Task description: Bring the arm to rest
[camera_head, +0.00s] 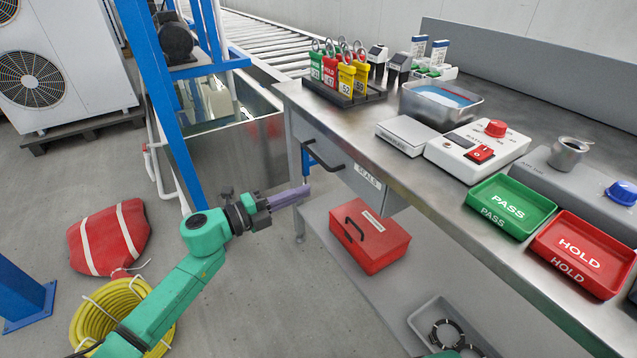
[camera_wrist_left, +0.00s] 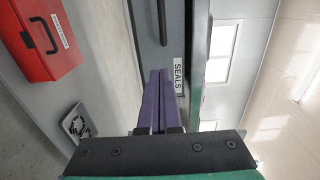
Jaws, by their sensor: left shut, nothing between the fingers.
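My left gripper (camera_head: 290,197) is shut and empty, with its purple fingers pressed together. It is held out in front of the bench's left end, near the drawer labelled SEALS (camera_head: 345,165). In the left wrist view the purple fingers (camera_wrist_left: 160,85) lie side by side, and the SEALS drawer front (camera_wrist_left: 150,45) shows beyond them. I cannot tell whether the fingertips touch anything. My green left arm (camera_head: 175,295) reaches up from the bottom left. My right gripper is not in view; only a bit of green shows at the bottom edge.
The steel bench (camera_head: 420,180) carries a green PASS tray (camera_head: 484,222), a red HOLD tray (camera_head: 545,257), a control box and a rack of tags. A red toolbox (camera_head: 385,245) sits on the lower shelf. A yellow hose coil (camera_head: 85,322) and red bag (camera_head: 133,228) lie on the floor.

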